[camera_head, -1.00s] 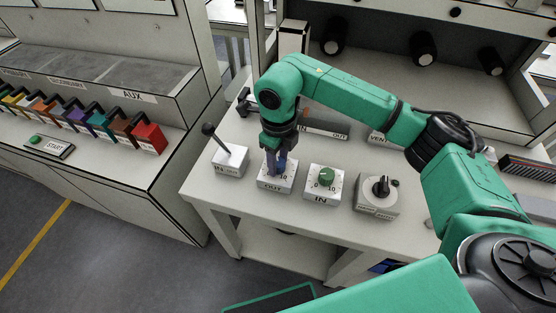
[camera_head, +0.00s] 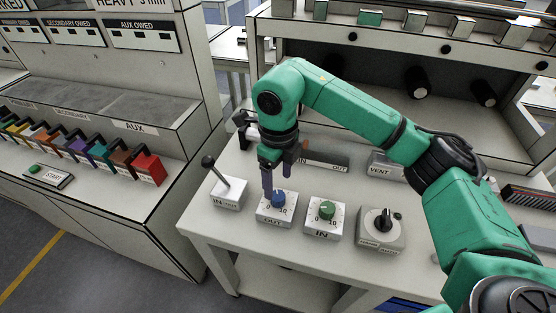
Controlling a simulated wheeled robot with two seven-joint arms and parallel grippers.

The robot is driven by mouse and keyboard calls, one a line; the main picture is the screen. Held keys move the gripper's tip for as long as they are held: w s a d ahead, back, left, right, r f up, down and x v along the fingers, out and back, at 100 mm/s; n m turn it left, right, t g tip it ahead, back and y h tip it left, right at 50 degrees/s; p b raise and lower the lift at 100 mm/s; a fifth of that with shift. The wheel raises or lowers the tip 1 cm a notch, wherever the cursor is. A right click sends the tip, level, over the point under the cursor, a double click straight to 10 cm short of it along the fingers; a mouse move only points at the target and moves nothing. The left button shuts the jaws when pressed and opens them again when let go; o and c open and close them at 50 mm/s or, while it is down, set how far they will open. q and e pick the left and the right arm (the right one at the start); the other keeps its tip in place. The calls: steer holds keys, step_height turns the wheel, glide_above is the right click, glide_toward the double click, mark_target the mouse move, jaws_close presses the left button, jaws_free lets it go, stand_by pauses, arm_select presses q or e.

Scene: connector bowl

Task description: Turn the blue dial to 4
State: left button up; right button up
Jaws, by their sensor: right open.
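The blue dial (camera_head: 278,199) sits on a white block marked OUT (camera_head: 276,216) on the white table. The numbers 0 and 10 show on the block's face; the dial's exact setting is too small to read. My right gripper (camera_head: 277,186) points down just above the dial, fingers apart. One finger hangs at the dial's left side and the other is behind and to the right, higher up. The dial is visible between and below them and does not look gripped. My left gripper is not in view.
A green dial (camera_head: 326,209) on a block marked IN stands just right. A black rotary switch (camera_head: 382,220) is farther right. A lever box (camera_head: 228,190) stands close on the left. Behind my gripper is a grey slider panel (camera_head: 325,160).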

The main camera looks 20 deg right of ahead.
mark_target(278, 195)
step_height(278, 195, up, 9)
steer(key=shift+f, duration=0.1)
stand_by(0.3)
